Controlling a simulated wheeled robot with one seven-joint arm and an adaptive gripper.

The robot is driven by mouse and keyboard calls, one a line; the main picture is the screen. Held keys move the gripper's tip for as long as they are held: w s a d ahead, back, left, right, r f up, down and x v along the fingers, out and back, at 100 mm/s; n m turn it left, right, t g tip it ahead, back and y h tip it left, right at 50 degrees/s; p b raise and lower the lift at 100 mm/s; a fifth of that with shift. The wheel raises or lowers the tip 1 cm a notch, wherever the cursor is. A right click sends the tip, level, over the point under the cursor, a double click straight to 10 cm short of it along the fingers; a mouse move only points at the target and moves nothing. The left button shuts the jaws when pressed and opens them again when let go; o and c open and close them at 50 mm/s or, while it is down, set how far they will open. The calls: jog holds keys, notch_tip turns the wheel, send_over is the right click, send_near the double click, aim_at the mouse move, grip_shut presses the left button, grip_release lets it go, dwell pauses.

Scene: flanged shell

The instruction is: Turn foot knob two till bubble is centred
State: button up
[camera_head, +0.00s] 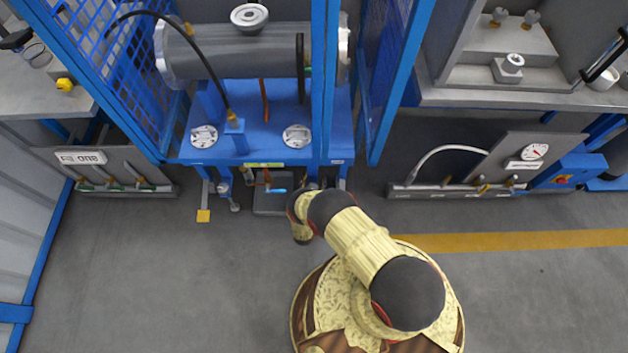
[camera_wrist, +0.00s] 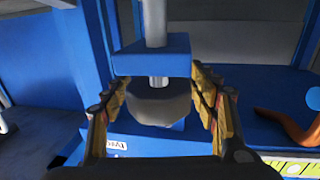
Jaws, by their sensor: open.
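A grey, faceted foot knob (camera_wrist: 158,104) hangs below a blue bracket (camera_wrist: 152,55) on a metal rod (camera_wrist: 154,20) in the wrist view. My gripper (camera_wrist: 160,84) is open, with one yellowish finger on each side of the knob. Gaps show between the fingers and the knob. A white tag (camera_wrist: 116,144) with dark letters lies below left of the knob; its text is hard to read. In the head view, my gripper is hidden beyond the end of my arm at the blue stand's front edge (camera_head: 265,158). I cannot make out a bubble in either view.
The blue stand carries a grey cylinder (camera_head: 235,52) and two round pale discs (camera_head: 204,136) (camera_head: 297,136). Blue mesh guards (camera_head: 110,60) flank it. An orange curved part (camera_wrist: 290,130) lies right of my gripper. Grey floor (camera_head: 160,270) is clear in front.

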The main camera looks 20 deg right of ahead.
jog(key=v, duration=1.2)
dwell(0.3)
